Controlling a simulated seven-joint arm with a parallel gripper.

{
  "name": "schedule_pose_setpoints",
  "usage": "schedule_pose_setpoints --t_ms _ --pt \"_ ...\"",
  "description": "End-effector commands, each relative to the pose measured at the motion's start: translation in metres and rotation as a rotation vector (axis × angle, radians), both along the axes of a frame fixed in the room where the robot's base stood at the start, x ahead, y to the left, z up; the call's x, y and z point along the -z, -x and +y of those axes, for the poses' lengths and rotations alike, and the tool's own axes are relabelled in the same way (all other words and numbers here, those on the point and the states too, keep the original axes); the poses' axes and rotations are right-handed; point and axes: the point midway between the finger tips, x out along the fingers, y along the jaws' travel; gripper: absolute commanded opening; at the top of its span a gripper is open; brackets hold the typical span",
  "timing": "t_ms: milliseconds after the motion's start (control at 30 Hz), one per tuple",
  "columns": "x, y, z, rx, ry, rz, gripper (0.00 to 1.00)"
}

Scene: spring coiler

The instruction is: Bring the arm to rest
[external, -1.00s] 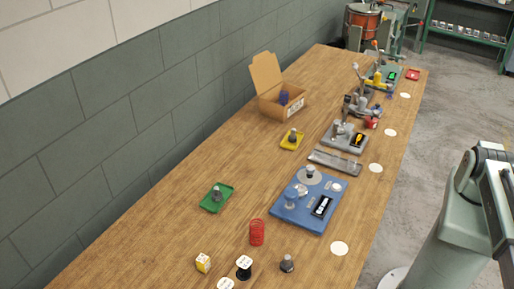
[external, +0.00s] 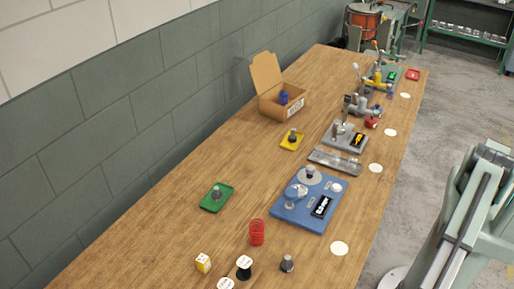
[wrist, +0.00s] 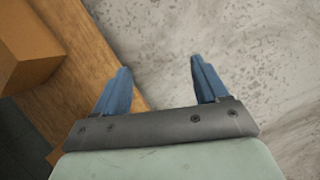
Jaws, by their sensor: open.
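My gripper (wrist: 160,84) shows in the wrist view with its two blue fingers spread apart and nothing between them. It faces down past the edge of the wooden table (wrist: 85,45), with bare concrete floor (wrist: 250,40) under most of the view. In the external view my arm stands at the right, beside the table, and my gripper is outside the picture. A part of a brown box (wrist: 25,45) shows at the left of the wrist view.
The table (external: 150,235) holds a blue coiler plate (external: 290,218), a red spring (external: 257,232), a green tray (external: 208,207), a yellow tray (external: 284,145) and an open cardboard box (external: 272,106). Other grey fixtures (external: 340,140) stand farther back. The table's left middle is clear.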

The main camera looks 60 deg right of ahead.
Motion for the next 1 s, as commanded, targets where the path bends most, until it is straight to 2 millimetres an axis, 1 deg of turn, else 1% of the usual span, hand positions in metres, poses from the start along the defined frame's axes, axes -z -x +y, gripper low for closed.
schedule_pose_setpoints --t_ms 33,100,167,200,267,300,367,400,467,500,567,600,733,767,800,867,900,967,1000 --pt "0.012 -0.026 -0.020 -0.001 0.012 0.002 0.73" --pt "0.026 -0.056 -0.042 -0.012 0.027 0.009 0.73" --pt "0.038 -0.080 -0.062 -0.020 0.040 0.013 0.73" --pt "0.046 -0.095 -0.076 -0.027 0.048 0.019 0.73" --pt "0.057 -0.118 -0.098 -0.036 0.059 0.026 0.73" --pt "0.064 -0.131 -0.114 -0.040 0.067 0.032 0.73" --pt "0.074 -0.151 -0.137 -0.043 0.080 0.042 0.73" --pt "0.080 -0.163 -0.153 -0.043 0.087 0.048 0.73" --pt "0.088 -0.179 -0.178 -0.039 0.096 0.058 0.73" --pt "0.094 -0.188 -0.195 -0.033 0.100 0.065 0.73" --pt "0.101 -0.201 -0.220 -0.019 0.107 0.075 0.73" --pt "0.105 -0.209 -0.237 -0.005 0.110 0.081 0.73" --pt "0.116 -0.227 -0.293 0.058 0.114 0.101 0.73" --pt "0.118 -0.229 -0.306 0.075 0.114 0.104 0.73" --pt "0.121 -0.232 -0.323 0.102 0.114 0.109 0.73" --pt "0.124 -0.236 -0.347 0.142 0.112 0.116 0.73" --pt "0.126 -0.237 -0.363 0.171 0.111 0.121 0.73" --pt "0.129 -0.239 -0.386 0.212 0.110 0.126 0.73" --pt "0.130 -0.239 -0.400 0.239 0.108 0.131 0.73"
